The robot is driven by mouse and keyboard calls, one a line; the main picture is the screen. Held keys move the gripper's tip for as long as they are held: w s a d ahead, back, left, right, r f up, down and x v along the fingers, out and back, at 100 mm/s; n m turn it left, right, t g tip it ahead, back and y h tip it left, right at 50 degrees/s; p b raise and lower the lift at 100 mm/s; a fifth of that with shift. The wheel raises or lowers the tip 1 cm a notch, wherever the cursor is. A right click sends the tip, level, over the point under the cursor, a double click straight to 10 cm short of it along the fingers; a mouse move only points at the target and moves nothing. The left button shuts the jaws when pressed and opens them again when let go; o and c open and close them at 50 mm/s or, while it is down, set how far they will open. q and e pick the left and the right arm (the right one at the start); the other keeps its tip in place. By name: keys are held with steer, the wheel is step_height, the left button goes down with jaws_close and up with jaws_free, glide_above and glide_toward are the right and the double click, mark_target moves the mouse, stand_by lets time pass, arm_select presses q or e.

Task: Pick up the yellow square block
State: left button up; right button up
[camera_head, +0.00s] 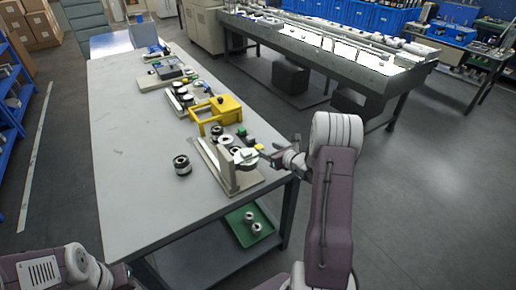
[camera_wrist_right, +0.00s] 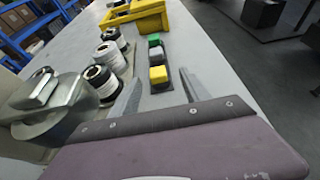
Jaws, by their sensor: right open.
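The yellow square block (camera_wrist_right: 158,75) sits at the near end of a short row on a dark strip, with a grey block (camera_wrist_right: 155,56) and a green block (camera_wrist_right: 153,40) beyond it. In the head view the yellow block (camera_head: 259,147) is small, near the table's right edge. My right gripper (camera_head: 273,157) is open and empty, just right of the block. In the wrist view its two fingers point toward the row, with the yellow block seen between them; contact cannot be made out. My left arm shows at the lower left, its gripper (camera_head: 124,269) barely visible.
A metal roll stand (camera_head: 228,172) is close beside the right gripper. Black-and-white rolls (camera_wrist_right: 101,82) stand left of the blocks. A yellow frame-like machine (camera_head: 221,110) stands behind. The table's left side (camera_head: 135,160) is mostly clear.

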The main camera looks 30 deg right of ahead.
mark_target(259, 146)
steer(key=shift+x, duration=1.15)
steer(key=x, duration=0.5)
steer(key=shift+a+f, duration=0.2)
steer(key=shift+a, duration=0.1)
steer(key=shift+s+r, duration=0.1)
steer(key=shift+c, duration=1.3)
jaws_close()
